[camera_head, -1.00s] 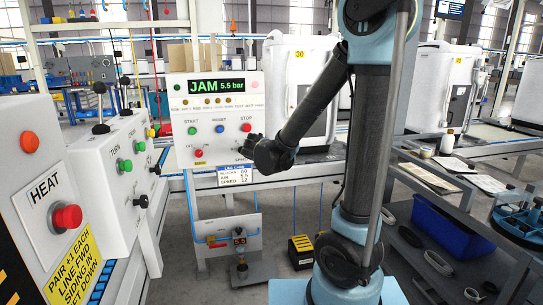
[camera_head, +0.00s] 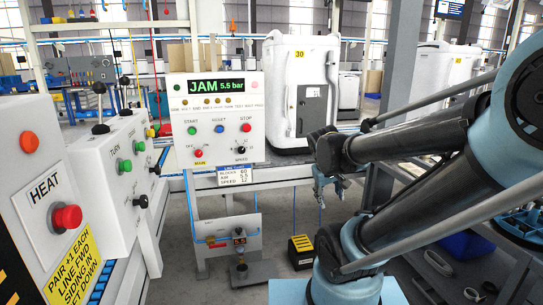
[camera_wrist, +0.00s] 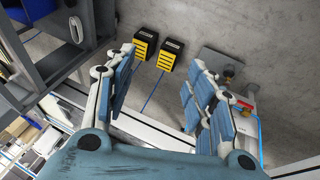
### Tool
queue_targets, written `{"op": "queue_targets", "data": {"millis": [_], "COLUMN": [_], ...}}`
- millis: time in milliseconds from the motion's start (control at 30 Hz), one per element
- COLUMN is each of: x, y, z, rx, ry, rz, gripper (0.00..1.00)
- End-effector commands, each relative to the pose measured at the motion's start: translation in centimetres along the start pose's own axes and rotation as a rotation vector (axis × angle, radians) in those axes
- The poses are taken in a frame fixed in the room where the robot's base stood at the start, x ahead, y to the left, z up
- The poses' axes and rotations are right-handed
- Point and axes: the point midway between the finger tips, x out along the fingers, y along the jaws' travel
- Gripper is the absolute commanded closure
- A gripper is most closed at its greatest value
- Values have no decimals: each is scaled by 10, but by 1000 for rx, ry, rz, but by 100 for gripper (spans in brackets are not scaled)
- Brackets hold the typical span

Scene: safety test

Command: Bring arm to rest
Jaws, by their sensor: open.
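My gripper (camera_head: 331,187) hangs below the wrist at the middle right of the head view, in front of the conveyor frame and left of my folded arm. In the wrist view my gripper (camera_wrist: 160,90) has its two blue-padded fingers spread wide, with bare grey floor and a white rail between them. It holds nothing. My arm reaches in from the right of the head view, and its links hide part of the bench behind it.
A control panel (camera_head: 219,120) reading JAM stands left of my gripper. A HEAT box (camera_head: 42,190) with a red button is at the near left. A white machine (camera_head: 300,85) stands behind. Yellow-black pedals (camera_head: 301,248) lie on the floor. A shelf (camera_head: 470,270) is at the right.

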Motion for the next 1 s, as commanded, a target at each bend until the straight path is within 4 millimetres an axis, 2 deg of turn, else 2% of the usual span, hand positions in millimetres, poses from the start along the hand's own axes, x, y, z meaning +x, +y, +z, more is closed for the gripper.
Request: {"op": "queue_targets", "data": {"millis": [33,200,433,600,1000], "x": [0,-2,-5,-7,-7], "y": [-1,-15,-35,-41,-42], "z": [15,58,95,104,104], "rx": [34,136,237,266,267], "ry": [-20,-78,-126,-139,-139], "rz": [-23,-117,-217,-247,-249], "gripper": [50,50,50,50,50]}}
